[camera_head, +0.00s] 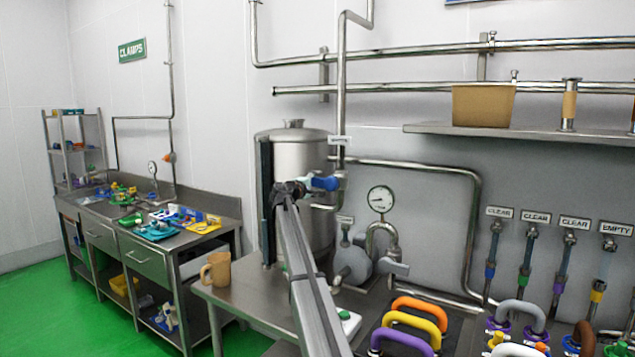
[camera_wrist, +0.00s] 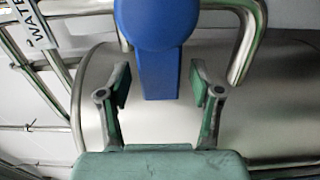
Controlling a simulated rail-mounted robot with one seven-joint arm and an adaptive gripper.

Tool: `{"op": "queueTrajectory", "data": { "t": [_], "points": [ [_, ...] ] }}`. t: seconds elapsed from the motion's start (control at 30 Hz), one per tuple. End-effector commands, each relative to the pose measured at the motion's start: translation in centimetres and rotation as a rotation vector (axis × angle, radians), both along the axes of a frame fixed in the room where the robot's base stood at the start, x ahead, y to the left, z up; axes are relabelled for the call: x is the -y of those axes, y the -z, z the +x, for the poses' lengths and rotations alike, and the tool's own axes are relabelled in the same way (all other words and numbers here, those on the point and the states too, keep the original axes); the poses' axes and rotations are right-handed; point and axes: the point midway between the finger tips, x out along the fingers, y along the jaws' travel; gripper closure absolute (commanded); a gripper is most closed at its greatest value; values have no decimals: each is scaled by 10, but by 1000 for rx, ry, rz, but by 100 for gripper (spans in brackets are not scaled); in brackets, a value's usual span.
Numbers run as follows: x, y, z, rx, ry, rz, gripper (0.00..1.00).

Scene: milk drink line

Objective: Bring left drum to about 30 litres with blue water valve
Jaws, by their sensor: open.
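The steel drum (camera_head: 305,155) stands against the wall behind the steel table, with a dark vertical strip (camera_head: 266,190) on its left side. No level reading can be made out. The blue water valve (camera_head: 325,184) is on the pipe at the drum's right side. In the wrist view its blue handle (camera_wrist: 158,70) hangs down between my fingers, with visible gaps on both sides. My gripper (camera_wrist: 161,88) is open around the lower part of the handle. In the head view my gripper (camera_head: 290,190) is just left of the valve, in front of the drum.
A WATER label (camera_wrist: 38,30) and steel pipes are close by in the wrist view. A round gauge (camera_head: 381,199) and pump (camera_head: 354,264) stand right of the drum. A tan mug (camera_head: 216,270) is on the table. Coloured handles (camera_head: 415,320) are at front right.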

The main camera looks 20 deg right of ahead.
Motion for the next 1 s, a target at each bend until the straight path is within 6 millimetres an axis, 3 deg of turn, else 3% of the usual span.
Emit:
{"op": "queueTrajectory", "data": {
  "t": [0.43, 0.6, 0.63, 1.0],
  "points": [
    [8, 0, 5, 0, -1, 0, 35],
    [8, 0, 5, 0, 0, 0, 96],
    [8, 0, 5, 0, 0, 0, 100],
    [16, -1, -8, 37, 0, 25, 100]
  ]
}}
